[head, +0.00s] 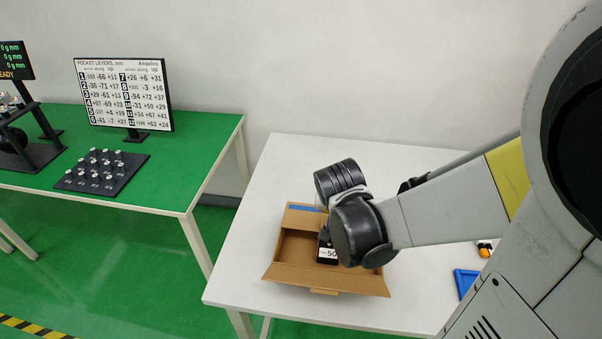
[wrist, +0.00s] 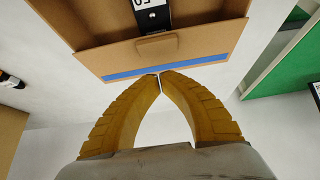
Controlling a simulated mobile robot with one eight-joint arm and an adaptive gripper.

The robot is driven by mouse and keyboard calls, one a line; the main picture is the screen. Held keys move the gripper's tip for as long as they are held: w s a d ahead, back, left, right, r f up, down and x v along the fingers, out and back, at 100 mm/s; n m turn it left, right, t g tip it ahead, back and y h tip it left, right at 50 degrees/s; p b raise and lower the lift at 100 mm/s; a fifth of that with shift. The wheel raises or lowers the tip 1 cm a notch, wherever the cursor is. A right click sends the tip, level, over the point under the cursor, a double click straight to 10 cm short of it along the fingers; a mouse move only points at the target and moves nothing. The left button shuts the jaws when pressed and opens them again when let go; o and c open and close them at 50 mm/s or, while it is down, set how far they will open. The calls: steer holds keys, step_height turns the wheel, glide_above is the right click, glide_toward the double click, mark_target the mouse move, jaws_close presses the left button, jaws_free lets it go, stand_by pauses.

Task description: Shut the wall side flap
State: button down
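An open cardboard box (head: 290,245) stands on the white table. Its near flap (head: 325,280) is folded outward. The wall side flap (head: 300,218) carries a blue stripe and is open; it also shows in the wrist view (wrist: 190,58). A black item with a white label (head: 327,253) is inside the box, and it also shows in the wrist view (wrist: 152,18). My gripper (wrist: 160,76) has its yellow fingertips together at the blue-striped edge of the flap; I cannot tell whether they touch it. My wrist hides the gripper and the box's right part in the head view.
The white table (head: 240,275) has bare room left of the box. A blue tray (head: 465,283) lies to the right, near my arm. A green table (head: 215,135) at the left bears a sign board (head: 124,95) and a black peg plate (head: 101,172). The wall is close behind.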

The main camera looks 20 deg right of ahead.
steer(key=s+a+f+p+v, duration=0.1)
steer(key=p+v, duration=0.3)
steer(key=v, duration=0.6)
steer(key=w+d+r+g+y+b, duration=0.1)
steer(key=w+d+r+g+y, duration=0.1)
steer(key=w+d+g+y, duration=0.3)
steer(key=shift+g+h, duration=0.4)
steer(key=shift+h, duration=0.1)
steer(key=f+b, duration=0.2)
steer(key=f, duration=0.2)
steer(key=f+b, duration=0.1)
steer(key=f, duration=0.4)
steer(key=a+f+b, duration=0.1)
steer(key=f+b, duration=0.1)
steer(key=f, duration=0.2)
steer(key=shift+a+f+b, duration=0.1)
steer(key=shift+f+b, duration=0.1)
steer(key=shift+b, duration=0.15)
steer(key=shift+s+a+f+t+h+b, duration=0.1)
steer(key=shift+f+t+h+b, duration=0.3)
steer(key=shift+f, duration=0.4)
steer(key=shift+r, duration=0.15)
